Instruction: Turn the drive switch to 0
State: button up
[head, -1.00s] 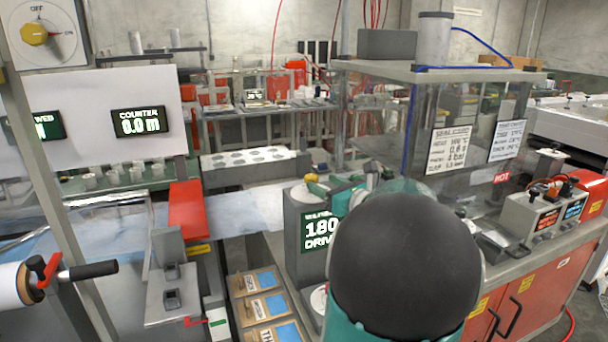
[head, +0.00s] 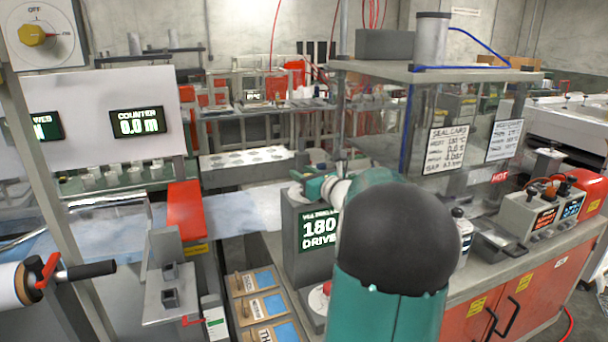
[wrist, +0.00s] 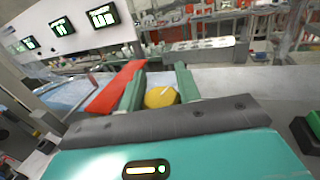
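The drive switch, a round yellow knob (wrist: 161,97) with a pale pointer line, shows in the wrist view between the two green fingers of my gripper (wrist: 160,85). The fingers are apart, one on each side of the knob; I cannot tell whether they touch it. In the head view my gripper (head: 308,181) is at the top of a grey pedestal (head: 291,235) whose green display (head: 319,231) reads 180 and DRIVE. The knob is hidden there by my gripper. Its position labels are not readable.
A yellow OFF/ON dial (head: 38,34) is on a panel at upper left. A red block (head: 186,208) stands left of the pedestal, by the pale film (head: 240,210). Wooden trays (head: 257,282) lie below. A clear-walled cabinet (head: 425,130) and control box (head: 545,210) are at right.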

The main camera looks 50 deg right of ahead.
jog(key=shift+c, duration=0.8)
jog(key=shift+w+a+n+t+y, duration=0.1)
jog(key=shift+n+t+y, duration=0.2)
jog(key=shift+n+y, duration=0.85)
jog(key=shift+a+n+y, duration=0.15)
jog(key=shift+n+y, duration=0.45)
jog(key=shift+y, duration=0.65)
jog(key=shift+a+n+y, duration=0.15)
jog(key=shift+n+y, duration=0.4)
jog(key=shift+y, duration=0.65)
jog(key=o, duration=1)
jog(key=shift+c, duration=0.2)
jog(key=s+d, duration=0.2)
jog(key=s, duration=1.1)
jog(key=shift+s, duration=0.4)
